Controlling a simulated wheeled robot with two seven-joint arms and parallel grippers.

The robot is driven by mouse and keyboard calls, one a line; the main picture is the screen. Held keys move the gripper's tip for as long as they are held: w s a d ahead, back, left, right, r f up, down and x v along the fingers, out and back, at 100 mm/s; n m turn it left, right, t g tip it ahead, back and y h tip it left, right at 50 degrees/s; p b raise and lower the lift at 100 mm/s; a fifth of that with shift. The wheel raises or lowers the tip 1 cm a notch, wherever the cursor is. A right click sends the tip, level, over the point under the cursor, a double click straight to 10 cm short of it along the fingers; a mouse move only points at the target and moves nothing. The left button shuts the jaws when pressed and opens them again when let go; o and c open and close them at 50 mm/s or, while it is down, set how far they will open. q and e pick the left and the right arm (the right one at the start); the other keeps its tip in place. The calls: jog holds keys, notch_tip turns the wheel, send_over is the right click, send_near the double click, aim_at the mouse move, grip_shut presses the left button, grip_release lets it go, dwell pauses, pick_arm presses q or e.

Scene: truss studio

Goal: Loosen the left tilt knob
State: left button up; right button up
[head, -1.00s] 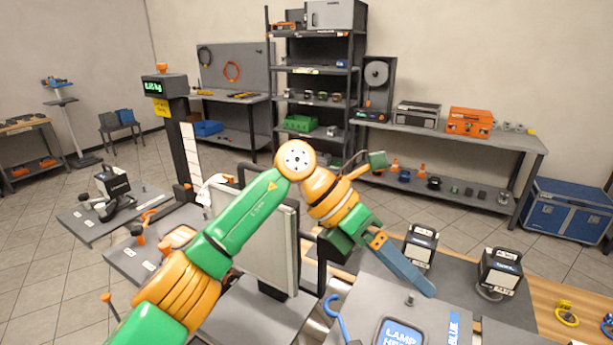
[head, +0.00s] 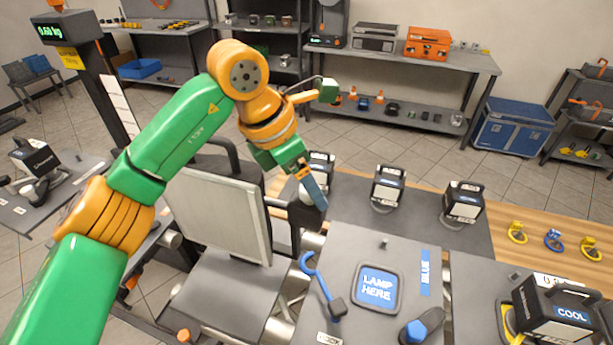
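A left tilt knob cannot be made out with certainty. A small orange knob (head: 184,335) shows low at the bottom edge. My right gripper is out of view.
A grey bench area has a LAMP HERE pad (head: 377,288), a blue hook-shaped tool (head: 318,280) and a blue-topped knob (head: 421,326). Several black lamps, one marked COOL (head: 560,310), stand to the right. A scale display (head: 62,30) reads 0.60 kg at upper left.

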pick_arm(q)
jog(key=shift+w, duration=0.15)
jog(key=shift+a, duration=0.1)
jog(key=shift+c, duration=0.9)
grip_shut()
